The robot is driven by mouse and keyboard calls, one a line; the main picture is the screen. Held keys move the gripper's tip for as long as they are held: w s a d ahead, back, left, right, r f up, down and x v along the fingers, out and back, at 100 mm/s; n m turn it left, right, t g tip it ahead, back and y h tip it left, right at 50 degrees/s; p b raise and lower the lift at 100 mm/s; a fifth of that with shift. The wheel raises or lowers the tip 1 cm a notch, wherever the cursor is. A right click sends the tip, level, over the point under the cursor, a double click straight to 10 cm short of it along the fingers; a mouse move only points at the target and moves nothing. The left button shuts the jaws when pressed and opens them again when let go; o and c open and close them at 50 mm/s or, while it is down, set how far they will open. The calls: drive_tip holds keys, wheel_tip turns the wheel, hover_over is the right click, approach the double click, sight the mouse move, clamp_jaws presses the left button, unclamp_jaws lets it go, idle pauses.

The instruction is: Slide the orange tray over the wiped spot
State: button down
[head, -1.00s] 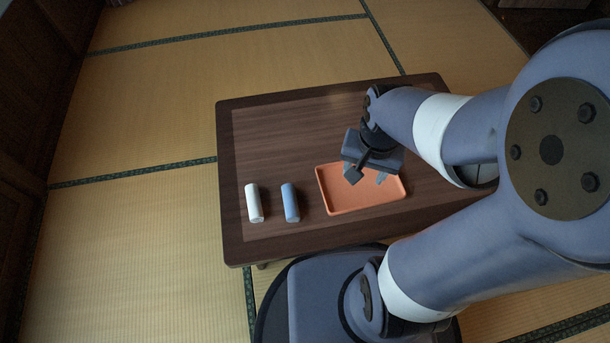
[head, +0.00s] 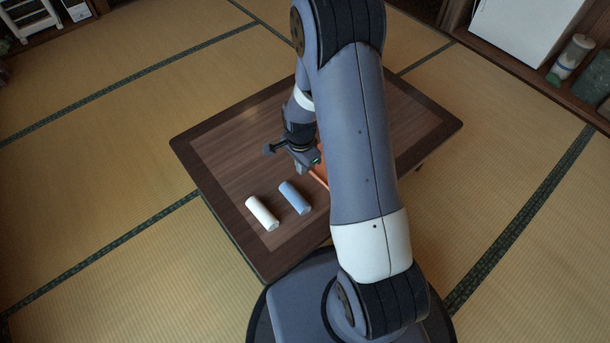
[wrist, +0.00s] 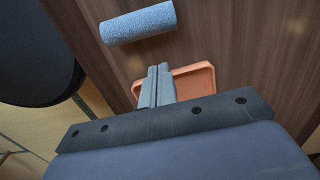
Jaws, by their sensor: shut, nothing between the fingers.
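The orange tray (head: 320,173) shows only as a sliver beside my arm in the head view, which hides the rest. In the wrist view, part of the tray (wrist: 198,80) shows behind and to the right of my fingers. My gripper (head: 301,169) is shut and empty, low at the tray's left side, between it and the blue roll. Its two fingers (wrist: 158,70) lie together in the wrist view, overlapping the tray in the picture. I cannot tell if they touch it. I cannot make out a wiped spot on the dark wooden table (head: 225,165).
A blue roll (head: 295,197) lies close to my gripper; it also shows in the wrist view (wrist: 138,23). A white roll (head: 262,213) lies to its left. The table's left and far parts look clear. Tatami floor surrounds it.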

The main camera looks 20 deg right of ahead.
sight(302, 188)
wheel_tip(302, 188, down, 10)
drive_tip(key=b, duration=0.4)
drive_tip(key=shift+d+f, duration=0.1)
drive_tip(key=shift+d, duration=0.05)
drive_tip(key=shift+w+d+r, duration=0.15)
drive_tip(key=shift+w+d, duration=0.15)
drive_tip(key=shift+d, duration=0.3)
drive_tip(key=shift+w+d+r, duration=0.1)
drive_tip(key=shift+w+d, duration=0.15)
drive_tip(key=shift+d, duration=0.3)
drive_tip(key=shift+w+d+r+b, duration=0.15)
drive_tip(key=shift+w+d+b, duration=0.15)
drive_tip(key=shift+d, duration=0.25)
